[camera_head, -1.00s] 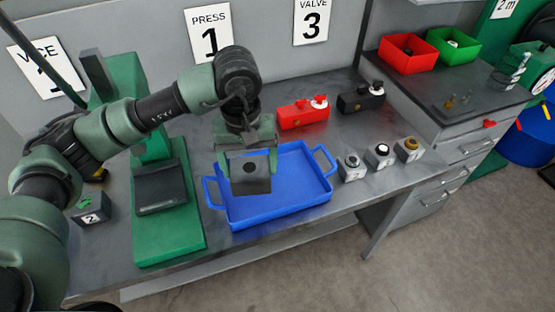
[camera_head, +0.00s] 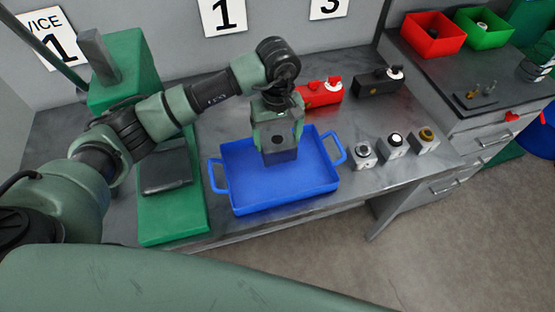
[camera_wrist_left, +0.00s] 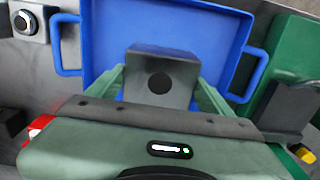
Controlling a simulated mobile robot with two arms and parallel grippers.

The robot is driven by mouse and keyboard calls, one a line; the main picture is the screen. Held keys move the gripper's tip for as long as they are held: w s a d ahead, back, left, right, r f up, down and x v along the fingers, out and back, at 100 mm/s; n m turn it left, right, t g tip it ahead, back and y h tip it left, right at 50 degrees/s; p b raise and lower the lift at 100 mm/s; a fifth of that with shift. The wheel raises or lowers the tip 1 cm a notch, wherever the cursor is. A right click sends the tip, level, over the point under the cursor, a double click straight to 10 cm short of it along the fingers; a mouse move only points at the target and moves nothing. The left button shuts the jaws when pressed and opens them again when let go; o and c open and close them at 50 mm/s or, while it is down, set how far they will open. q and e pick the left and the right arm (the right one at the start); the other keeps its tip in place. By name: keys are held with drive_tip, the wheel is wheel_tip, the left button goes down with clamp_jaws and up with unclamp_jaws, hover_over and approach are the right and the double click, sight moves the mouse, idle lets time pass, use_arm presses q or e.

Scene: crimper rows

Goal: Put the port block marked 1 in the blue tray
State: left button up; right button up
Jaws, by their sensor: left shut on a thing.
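My left gripper (camera_head: 278,137) is shut on a grey block (camera_head: 279,154) with a dark round hole in its top. No number can be read on the faces in view. I cannot tell whether the block's underside touches the tray floor. My right gripper is not in view.
A green press (camera_head: 172,215) stands left of the tray. A red valve block (camera_head: 318,95) and a black one (camera_head: 376,84) sit behind it. Several small grey button blocks (camera_head: 393,147) stand to the right. Red (camera_head: 432,36) and green (camera_head: 484,30) bins are farther right.

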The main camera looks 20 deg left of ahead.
sight(278, 139)
use_arm(q)
wheel_tip(278, 139, down, 3)
drive_tip(key=shift+f+b, duration=0.1)
drive_tip(key=shift+b, duration=0.35)
drive_tip(key=shift+f, duration=0.55)
wheel_tip(278, 139, down, 4)
drive_tip(key=shift+r+b, duration=0.1)
drive_tip(key=shift+b, duration=1.05)
drive_tip(key=shift+f, duration=0.2)
drive_tip(key=o, duration=2)
drive_tip(key=shift+s, duration=0.1)
drive_tip(key=shift+r, duration=0.1)
